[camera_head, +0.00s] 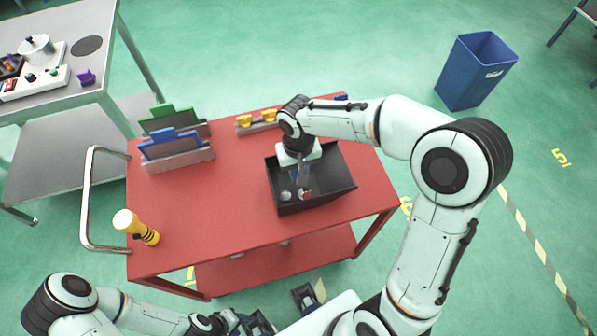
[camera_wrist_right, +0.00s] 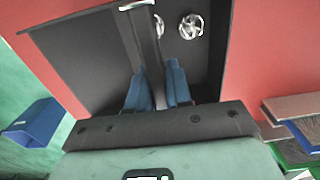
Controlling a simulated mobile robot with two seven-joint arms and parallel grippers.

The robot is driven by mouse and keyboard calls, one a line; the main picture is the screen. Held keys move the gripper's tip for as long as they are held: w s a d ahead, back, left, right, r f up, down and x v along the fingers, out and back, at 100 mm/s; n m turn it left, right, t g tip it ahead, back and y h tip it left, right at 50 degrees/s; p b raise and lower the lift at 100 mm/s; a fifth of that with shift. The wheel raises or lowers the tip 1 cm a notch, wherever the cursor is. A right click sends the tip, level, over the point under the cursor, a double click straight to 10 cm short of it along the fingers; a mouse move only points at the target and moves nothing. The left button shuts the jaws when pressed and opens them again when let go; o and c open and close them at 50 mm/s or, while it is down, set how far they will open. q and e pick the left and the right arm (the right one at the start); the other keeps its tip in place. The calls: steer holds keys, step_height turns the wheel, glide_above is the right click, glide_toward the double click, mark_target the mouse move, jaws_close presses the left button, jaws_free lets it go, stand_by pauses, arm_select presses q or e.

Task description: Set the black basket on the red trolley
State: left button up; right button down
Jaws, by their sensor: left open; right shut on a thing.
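The black basket (camera_head: 335,183) is over the right half of the red trolley's top (camera_head: 215,215), level; whether it touches the top is hard to tell. It holds a few small metal castings (camera_head: 287,195). My right gripper (camera_head: 303,175) points down into the basket, shut on its middle bar. The right wrist view shows the blue fingers (camera_wrist_right: 158,85) at the grey bar and the basket's dark inside (camera_wrist_right: 85,60). My left gripper (camera_head: 262,320) is open and empty at the bottom edge, in front of the trolley, partly cut off.
Green and blue panels in racks (camera_head: 175,150) and a block with yellow parts (camera_head: 258,121) line the back. A blue bin (camera_head: 475,70) and a grey workbench (camera_head: 85,50) stand beyond.

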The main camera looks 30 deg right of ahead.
steer(key=shift+f, duration=0.7)
steer(key=shift+f, duration=0.15)
steer(key=c, duration=1)
jaws_free()
steer(key=shift+c, duration=0.2)
steer(key=shift+r, duration=0.3)
step_height(320, 180, up, 12)
steer(key=shift+f+p, duration=0.1)
steer(key=shift+p, duration=0.6)
